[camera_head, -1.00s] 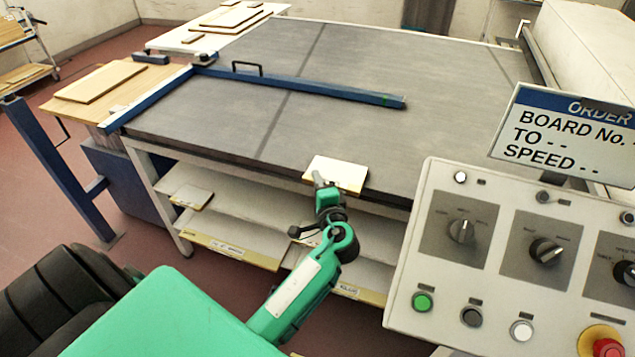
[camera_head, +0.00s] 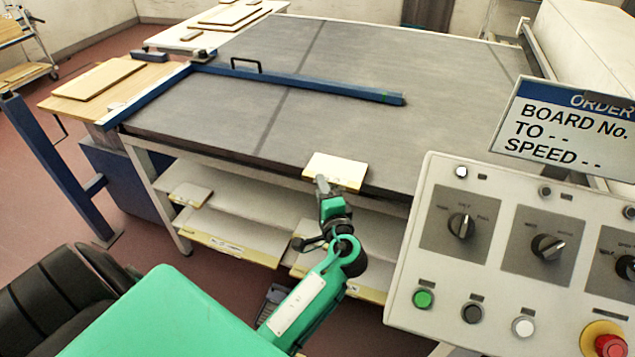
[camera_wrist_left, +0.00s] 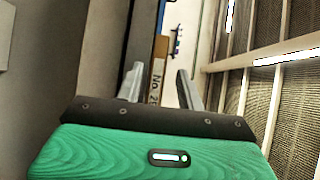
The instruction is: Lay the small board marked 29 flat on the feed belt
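A small pale board (camera_head: 336,170) lies flat at the front edge of the grey feed belt (camera_head: 230,105); I cannot tell whether it overhangs slightly. My left gripper (camera_head: 321,184) is at the board's near edge, coming from below and in front. In the left wrist view the two fingers (camera_wrist_left: 160,86) stand apart. My right gripper is not in view.
A blue bar (camera_head: 300,83) with a black handle crosses the belt behind the board. A control panel (camera_head: 520,260) with knobs and buttons stands at right, below an order sign (camera_head: 565,125). Shelves with boards (camera_head: 235,235) lie under the belt. The belt around the board is clear.

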